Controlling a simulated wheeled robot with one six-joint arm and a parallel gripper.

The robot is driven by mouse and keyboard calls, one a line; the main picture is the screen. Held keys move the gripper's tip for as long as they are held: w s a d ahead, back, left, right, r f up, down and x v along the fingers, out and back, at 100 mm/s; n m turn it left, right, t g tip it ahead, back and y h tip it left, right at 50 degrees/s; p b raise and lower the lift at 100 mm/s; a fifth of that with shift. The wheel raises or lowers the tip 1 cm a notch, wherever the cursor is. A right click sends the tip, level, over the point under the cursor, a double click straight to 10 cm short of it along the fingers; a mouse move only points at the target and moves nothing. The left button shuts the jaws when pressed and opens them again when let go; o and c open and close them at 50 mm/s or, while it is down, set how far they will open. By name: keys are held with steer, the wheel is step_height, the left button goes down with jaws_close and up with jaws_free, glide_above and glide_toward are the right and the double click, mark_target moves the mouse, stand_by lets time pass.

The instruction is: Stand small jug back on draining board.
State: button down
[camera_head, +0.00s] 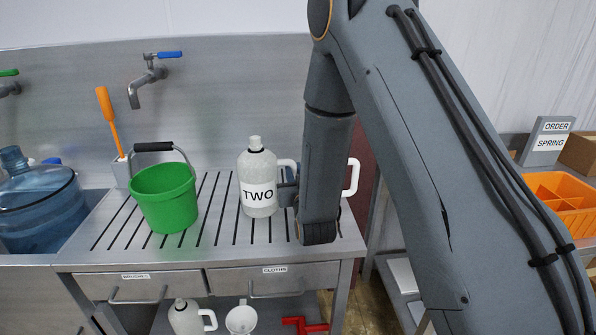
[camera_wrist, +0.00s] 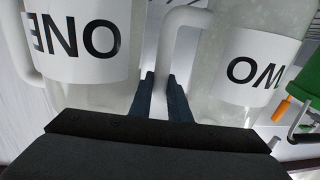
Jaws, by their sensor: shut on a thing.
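A white jug labelled TWO (camera_head: 258,177) stands upright on, or just above, the slotted draining board (camera_head: 215,235); I cannot tell if its base touches. My gripper (camera_head: 287,194) is at its right side, shut on its handle. In the wrist view the handle (camera_wrist: 182,20) of jug TWO (camera_wrist: 245,75) runs down between the two dark fingers (camera_wrist: 162,92). A second jug labelled ONE (camera_wrist: 85,50) is close on the other side of the fingers. In the head view my arm hides most of jug ONE, and only its white handle (camera_head: 353,177) shows.
A green bucket (camera_head: 164,200) stands on the board left of jug TWO. An orange brush (camera_head: 110,118) is in a holder behind it. A large blue bottle (camera_head: 38,205) is in the sink at far left. A tap (camera_head: 150,78) is above. An orange crate (camera_head: 560,195) is at right.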

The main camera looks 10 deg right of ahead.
steer(key=shift+f+b, duration=0.4)
steer(key=shift+f, duration=0.2)
steer(key=c, duration=1.6)
jaws_free()
